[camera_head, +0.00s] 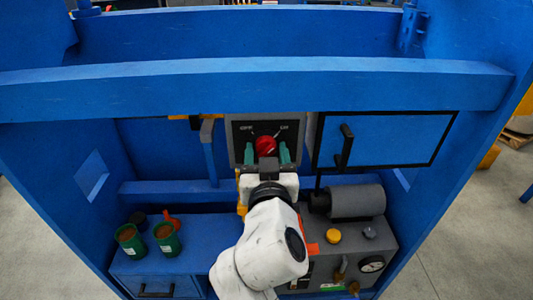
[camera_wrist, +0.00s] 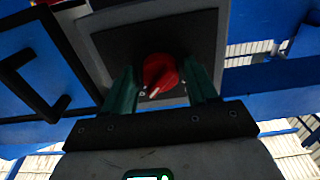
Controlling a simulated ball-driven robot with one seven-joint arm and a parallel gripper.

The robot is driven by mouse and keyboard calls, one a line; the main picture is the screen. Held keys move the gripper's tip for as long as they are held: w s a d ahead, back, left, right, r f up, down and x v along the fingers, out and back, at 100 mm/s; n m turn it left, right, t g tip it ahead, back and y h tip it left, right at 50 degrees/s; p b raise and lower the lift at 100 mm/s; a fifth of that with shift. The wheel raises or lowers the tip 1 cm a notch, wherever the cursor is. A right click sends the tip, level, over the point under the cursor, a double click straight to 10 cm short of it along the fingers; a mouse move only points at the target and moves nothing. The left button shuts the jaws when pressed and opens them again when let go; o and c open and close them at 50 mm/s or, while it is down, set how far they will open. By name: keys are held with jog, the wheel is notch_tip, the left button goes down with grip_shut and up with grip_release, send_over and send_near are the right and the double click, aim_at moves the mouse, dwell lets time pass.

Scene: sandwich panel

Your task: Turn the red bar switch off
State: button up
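The red bar switch (camera_head: 265,145) is a round red knob on a dark panel (camera_head: 241,130) with a grey frame, labelled OFF at left and ON at right. In the wrist view the red switch (camera_wrist: 160,74) shows a raised bar with a white mark at its lower left end. My gripper (camera_head: 267,156) is right in front of the panel. Its two green fingers, also in the wrist view (camera_wrist: 162,88), stand on either side of the knob with visible gaps. The gripper is open; whether the fingertips reach the panel is hard to tell.
A blue cabinet door (camera_head: 395,138) with a black handle (camera_head: 345,147) is just right of the panel. A grey lever (camera_head: 207,130) is to the left. Below are green cans (camera_head: 130,240) and a grey machine (camera_head: 350,255) with a gauge. A blue beam (camera_head: 265,85) crosses above.

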jog(key=c, duration=0.8)
jog(key=shift+o, duration=0.2)
jog(key=shift+n, duration=0.3)
jog(key=n+p, duration=0.1)
jog(key=n, duration=0.2)
jog(key=shift+d+r+p, duration=0.1)
jog(key=shift+p, duration=0.3)
jog(key=n+p, duration=0.2)
jog(key=n, duration=0.3)
jog(key=shift+r+n+p, duration=0.1)
jog(key=shift+n+p, duration=0.2)
jog(key=shift+n, duration=0.1)
jog(key=n+p, duration=0.3)
jog(key=n, duration=0.2)
jog(key=shift+n+p, duration=0.7)
jog(key=shift+n, duration=1)
